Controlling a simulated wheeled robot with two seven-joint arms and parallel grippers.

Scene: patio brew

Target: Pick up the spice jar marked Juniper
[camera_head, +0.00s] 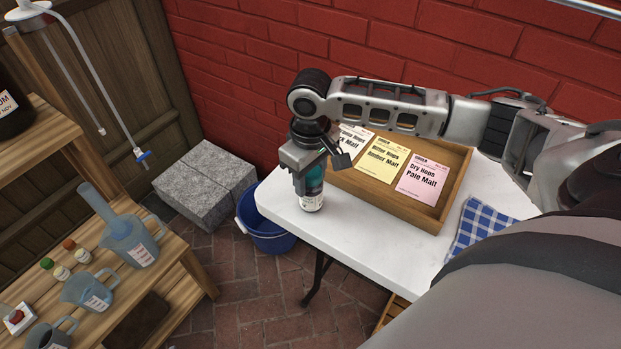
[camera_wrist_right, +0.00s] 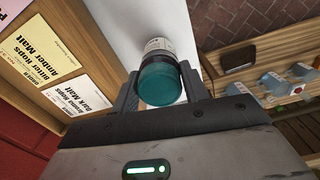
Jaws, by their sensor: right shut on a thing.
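A spice jar (camera_head: 311,203) with a pale label and a teal lid is between the fingers of my right gripper (camera_head: 308,183), at the left end of the white table. It also shows in the right wrist view (camera_wrist_right: 162,82), upright with its teal lid towards the camera and a finger on each side. My right gripper is shut on it. The label is too small to read, so I cannot tell if it says Juniper. I cannot tell whether its base touches the table. My left gripper is not in view.
A wooden tray (camera_head: 459,178) with malt cards lies behind the jar on the white table (camera_head: 357,240). A blue checked cloth (camera_head: 480,228) is at right. A blue bucket (camera_head: 265,231) stands on the floor. The left shelf holds jugs (camera_head: 132,243) and small capped jars (camera_head: 61,272).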

